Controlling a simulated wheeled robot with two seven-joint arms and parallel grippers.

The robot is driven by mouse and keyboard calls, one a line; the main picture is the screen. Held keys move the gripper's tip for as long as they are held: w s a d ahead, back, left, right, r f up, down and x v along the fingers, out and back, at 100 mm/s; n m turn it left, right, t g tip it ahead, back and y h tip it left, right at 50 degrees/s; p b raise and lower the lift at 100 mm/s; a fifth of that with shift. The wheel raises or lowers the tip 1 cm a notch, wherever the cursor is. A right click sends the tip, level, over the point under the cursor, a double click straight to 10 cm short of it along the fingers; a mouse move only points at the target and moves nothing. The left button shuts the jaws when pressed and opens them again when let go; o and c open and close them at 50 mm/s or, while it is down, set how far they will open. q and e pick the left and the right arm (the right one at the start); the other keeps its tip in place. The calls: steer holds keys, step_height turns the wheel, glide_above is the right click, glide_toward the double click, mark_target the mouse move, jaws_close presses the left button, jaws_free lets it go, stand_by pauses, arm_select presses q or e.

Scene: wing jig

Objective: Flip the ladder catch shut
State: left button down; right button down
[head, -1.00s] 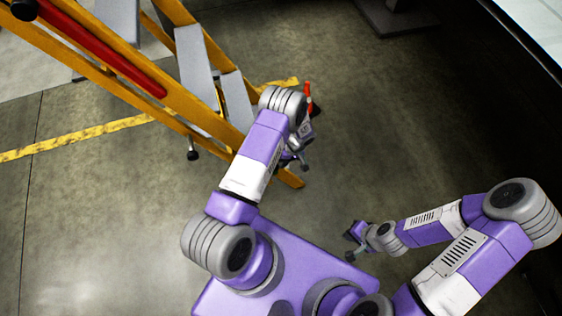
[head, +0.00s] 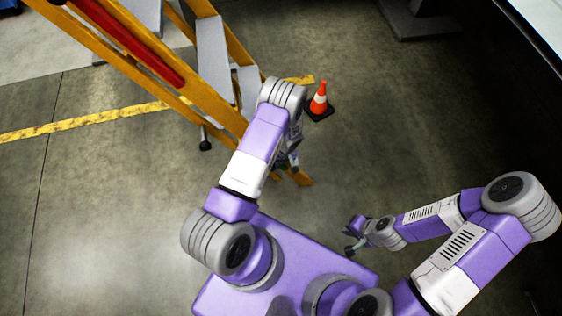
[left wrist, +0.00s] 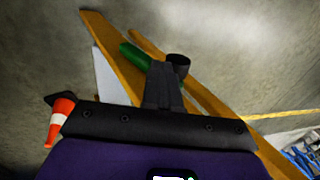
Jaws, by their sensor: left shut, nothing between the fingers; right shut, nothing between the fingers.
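The orange-yellow ladder (head: 224,114) with grey steps stands at the upper left in the head view, a red bar (head: 135,45) along its side. My left gripper (head: 291,163) is at the ladder's near lower end, partly hidden by its own wrist. In the left wrist view its dark shut fingers (left wrist: 163,88) overlap the ladder rails (left wrist: 205,98). A green bar (left wrist: 134,54) and a black round end (left wrist: 178,63) show beside the fingers; I cannot tell whether they touch. I cannot make out the catch for certain. My right gripper (head: 352,238) is shut and empty, away from the ladder.
An orange and white cone (head: 319,100) on a black base stands just right of my left wrist; it also shows in the left wrist view (left wrist: 60,118). A yellow floor line (head: 85,124) runs behind the ladder. The floor at the right is clear.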

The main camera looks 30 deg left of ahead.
stand_by(0.4)
arm_select(q)
step_height(320, 180, up, 11)
steer(key=w+d+p, duration=0.1)
steer(key=d+p, duration=0.1)
steer(key=p, duration=0.1)
steer(key=shift+w+r, duration=0.2)
steer(key=shift+w, duration=0.2)
steer(key=s+d+r+m+t+h, duration=0.1)
steer(key=s+d+m+h, duration=0.4)
steer(key=s+d, duration=0.7)
steer(key=s, duration=0.3)
steer(key=shift+s+d+r+t+h, duration=0.2)
steer(key=shift+d+r+t+h, duration=0.2)
